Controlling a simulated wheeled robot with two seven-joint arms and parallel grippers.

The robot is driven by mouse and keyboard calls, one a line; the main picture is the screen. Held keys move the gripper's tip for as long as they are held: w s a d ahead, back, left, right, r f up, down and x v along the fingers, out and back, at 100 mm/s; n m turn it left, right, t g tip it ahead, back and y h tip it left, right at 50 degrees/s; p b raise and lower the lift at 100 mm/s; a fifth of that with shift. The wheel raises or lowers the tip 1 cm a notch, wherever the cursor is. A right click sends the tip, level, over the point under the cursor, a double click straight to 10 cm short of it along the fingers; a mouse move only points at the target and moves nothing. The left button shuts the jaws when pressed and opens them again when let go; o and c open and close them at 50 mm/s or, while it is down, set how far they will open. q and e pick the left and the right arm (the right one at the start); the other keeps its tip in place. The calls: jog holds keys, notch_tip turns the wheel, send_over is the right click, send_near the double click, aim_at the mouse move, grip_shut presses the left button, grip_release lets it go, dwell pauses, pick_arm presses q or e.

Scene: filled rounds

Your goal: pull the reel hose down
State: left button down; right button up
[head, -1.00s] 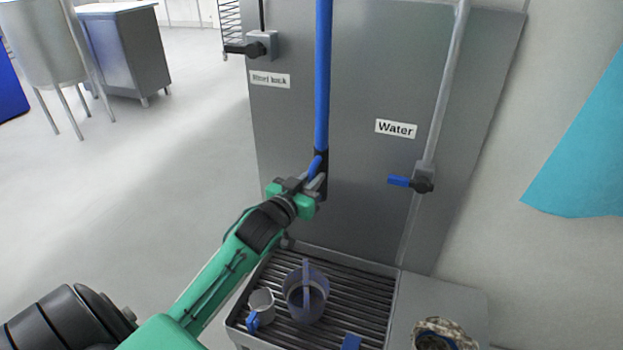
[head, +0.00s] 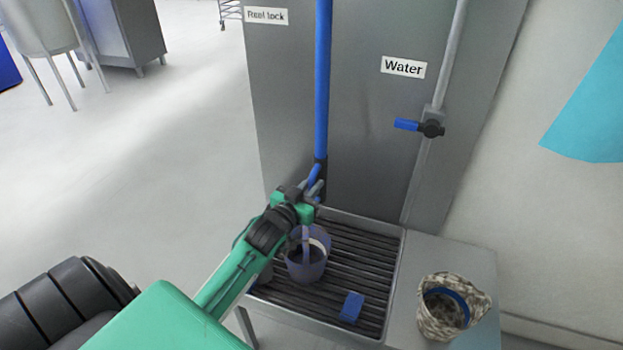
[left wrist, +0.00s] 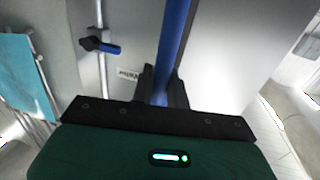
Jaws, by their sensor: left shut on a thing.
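The blue reel hose (head: 322,85) hangs straight down in front of the grey steel panel. My green left gripper (head: 314,190) is shut on the hose's lower end, just above the far part of the slatted rack. In the left wrist view the hose (left wrist: 175,45) rises from between the dark fingers (left wrist: 160,88). The fingers partly hide the hose's end fitting. A label reading "Reel lock" (head: 266,16) is on the panel at upper left. My right gripper is not in view.
A purple-grey bucket (head: 306,268) and a blue block (head: 351,307) stand on the slatted rack (head: 372,270). A speckled pot (head: 447,308) sits on the side ledge. A blue-handled valve (head: 420,126) is below the "Water" label (head: 403,67). Open floor lies left.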

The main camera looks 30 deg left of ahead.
pick_arm(q)
jog(key=shift+f, duration=0.55)
jog(key=c, duration=1.4)
grip_release()
jog(key=shift+r, duration=0.1)
jog(key=shift+s, duration=0.1)
jog(key=s+b, duration=0.3)
jog(key=s, duration=1)
jog(key=shift+s+d+b, duration=0.3)
jog(key=shift+b, duration=0.1)
